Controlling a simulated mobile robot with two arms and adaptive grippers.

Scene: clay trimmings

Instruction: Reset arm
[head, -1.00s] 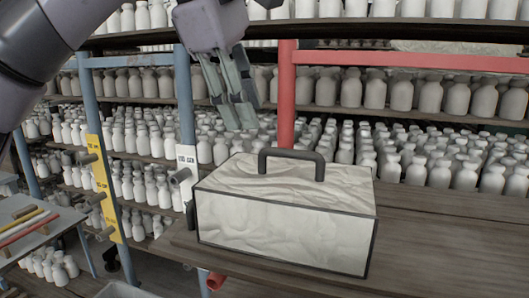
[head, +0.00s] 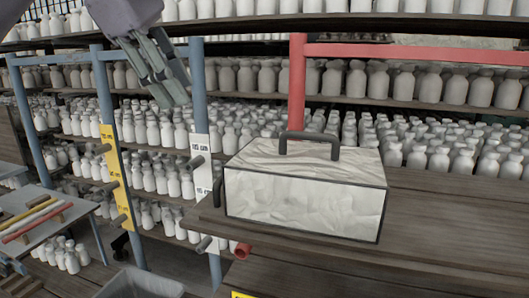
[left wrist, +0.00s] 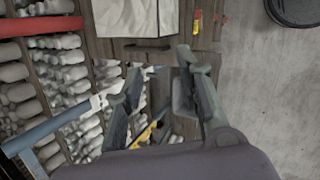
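A pale box (head: 305,205) with dark edges and a dark top handle (head: 308,138) stands upright on a brown wooden bench. Part of it shows at the top of the left wrist view (left wrist: 140,18). My left gripper (head: 170,92) hangs in the air up and left of the box, apart from it, in front of the bottle shelves. In the left wrist view its two fingers (left wrist: 158,75) stand apart with nothing held between them. My right gripper shows in neither view.
Racks with blue posts (head: 200,110) and a red frame (head: 297,85) hold many white bottles behind. The wooden bench (head: 450,225) is clear right of the box. A small table (head: 45,235) with coloured rods stands at the left, and a grey bin (head: 140,284) sits low in front.

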